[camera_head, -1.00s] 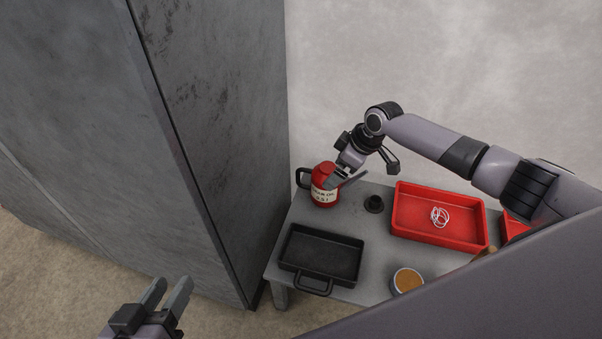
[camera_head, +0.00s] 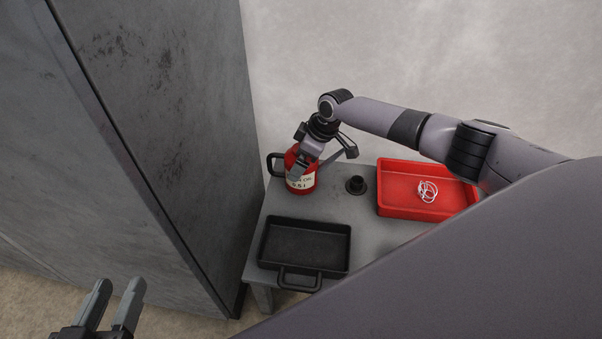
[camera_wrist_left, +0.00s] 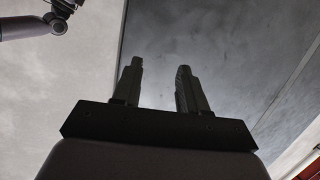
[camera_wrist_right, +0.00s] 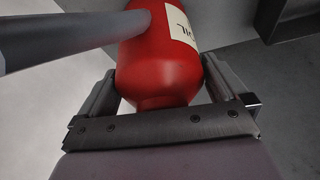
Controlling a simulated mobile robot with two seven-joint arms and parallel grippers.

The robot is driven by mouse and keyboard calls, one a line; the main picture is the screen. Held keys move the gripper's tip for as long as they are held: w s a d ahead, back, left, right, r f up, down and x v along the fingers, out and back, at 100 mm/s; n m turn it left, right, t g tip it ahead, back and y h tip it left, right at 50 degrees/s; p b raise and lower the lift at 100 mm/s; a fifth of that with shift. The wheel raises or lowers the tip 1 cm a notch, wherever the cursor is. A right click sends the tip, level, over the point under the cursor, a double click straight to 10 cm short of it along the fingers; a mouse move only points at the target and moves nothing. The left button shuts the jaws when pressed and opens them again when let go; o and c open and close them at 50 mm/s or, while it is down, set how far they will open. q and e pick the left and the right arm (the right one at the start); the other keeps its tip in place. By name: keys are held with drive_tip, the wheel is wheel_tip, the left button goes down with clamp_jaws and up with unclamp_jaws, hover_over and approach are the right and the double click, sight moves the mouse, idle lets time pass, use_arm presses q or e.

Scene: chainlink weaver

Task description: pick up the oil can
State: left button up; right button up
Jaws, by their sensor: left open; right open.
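The red oil can (camera_head: 298,182) with a cream label and a black handle on its left stands on the grey table, near its far left corner. My right gripper (camera_head: 322,165) is open and reaches down over the can's top. In the right wrist view the can (camera_wrist_right: 163,72) lies between the open fingers (camera_wrist_right: 160,92), with its narrow neck close to the palm. Whether either finger touches it I cannot tell. My left gripper (camera_head: 118,298) is open and empty, low at the left, away from the table. It also shows in the left wrist view (camera_wrist_left: 160,75).
A black tray (camera_head: 318,272) with a handle sits at the table's front left. A small black cup-like part (camera_head: 356,185) stands right of the can. A red bin (camera_head: 400,211) holds white rings. A tall grey cabinet (camera_head: 175,130) stands close on the left.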

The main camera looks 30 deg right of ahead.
drive_tip(key=shift+w+a+f, duration=0.1)
drive_tip(key=shift+f, duration=0.15)
drive_tip(key=shift+c, duration=0.3)
